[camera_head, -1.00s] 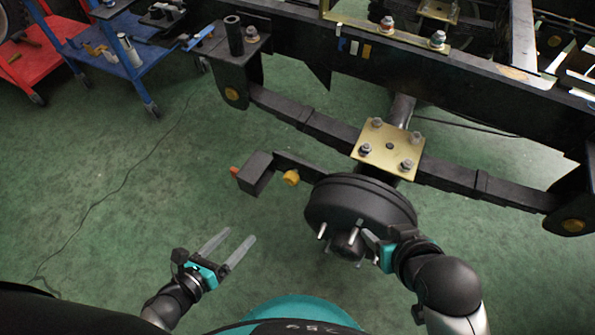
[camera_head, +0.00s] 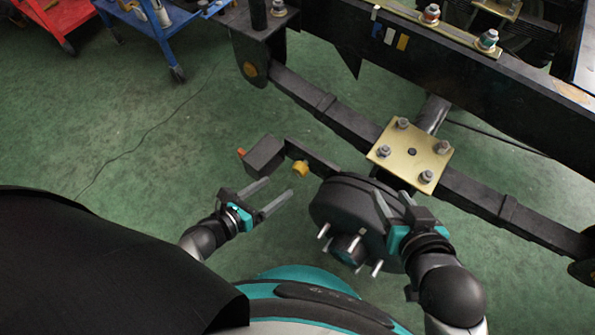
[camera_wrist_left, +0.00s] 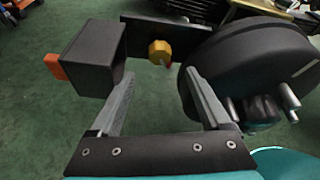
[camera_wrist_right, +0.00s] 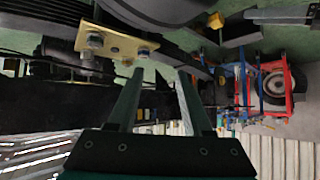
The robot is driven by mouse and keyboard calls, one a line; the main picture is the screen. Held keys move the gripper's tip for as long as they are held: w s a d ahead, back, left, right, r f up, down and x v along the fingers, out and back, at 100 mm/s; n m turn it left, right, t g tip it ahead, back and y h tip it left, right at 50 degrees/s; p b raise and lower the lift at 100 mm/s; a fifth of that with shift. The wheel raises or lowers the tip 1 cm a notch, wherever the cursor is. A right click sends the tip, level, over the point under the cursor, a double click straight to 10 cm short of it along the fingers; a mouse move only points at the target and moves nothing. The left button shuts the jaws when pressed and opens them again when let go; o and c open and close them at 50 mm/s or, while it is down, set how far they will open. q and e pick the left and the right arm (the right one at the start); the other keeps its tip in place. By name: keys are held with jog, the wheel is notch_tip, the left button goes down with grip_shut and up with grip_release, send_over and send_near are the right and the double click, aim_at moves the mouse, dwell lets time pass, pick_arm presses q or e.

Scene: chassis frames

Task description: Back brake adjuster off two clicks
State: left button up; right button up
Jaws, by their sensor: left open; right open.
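The brake adjuster looks like the yellow knob (camera_head: 300,168) on the dark arm beside the black brake drum (camera_head: 345,208); it also shows in the left wrist view (camera_wrist_left: 160,52). A black box (camera_head: 265,156) with an orange tip (camera_head: 241,153) sits at the arm's end. My left gripper (camera_head: 280,194) is open and empty, just short of the knob and box; its fingers (camera_wrist_left: 162,82) point toward them. My right gripper (camera_head: 398,197) is open at the drum's right side. In its own view the right fingers (camera_wrist_right: 160,80) are apart with nothing between them.
A gold plate with bolts (camera_head: 412,152) clamps the leaf spring (camera_head: 335,112) behind the drum. Wheel studs (camera_head: 377,268) stick out of the drum's front. The black frame rail (camera_head: 450,75) crosses the back. A blue cart (camera_head: 165,45) stands far left. Green floor is clear at left.

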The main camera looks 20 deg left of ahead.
aim_at(297, 172)
pick_arm(q)
jog(key=b+x, duration=0.1)
jog(key=x, duration=0.4)
jog(key=shift+w+f+b, duration=0.1)
jog(key=shift+b, duration=0.2)
jog(key=shift+b+x, duration=0.55)
jog(key=shift+x, duration=0.9)
jog(key=shift+b+x, duration=0.3)
jog(key=shift+x, duration=0.6)
pick_arm(e)
jog(key=shift+a+r+m+t+y, duration=0.1)
jog(key=shift+a+r+t+y, duration=0.4)
jog(key=shift+a+t, duration=0.45)
jog(key=shift+a+r+m+t+y, duration=0.1)
jog(key=shift+a+r+t+y, duration=0.55)
jog(key=shift+t, duration=0.45)
jog(key=shift+a+r+m+t+y, duration=0.1)
jog(key=shift+a+r+t+y, duration=0.3)
jog(key=shift+a+t, duration=0.55)
jog(key=shift+d, duration=0.1)
pick_arm(q)
grip_shut()
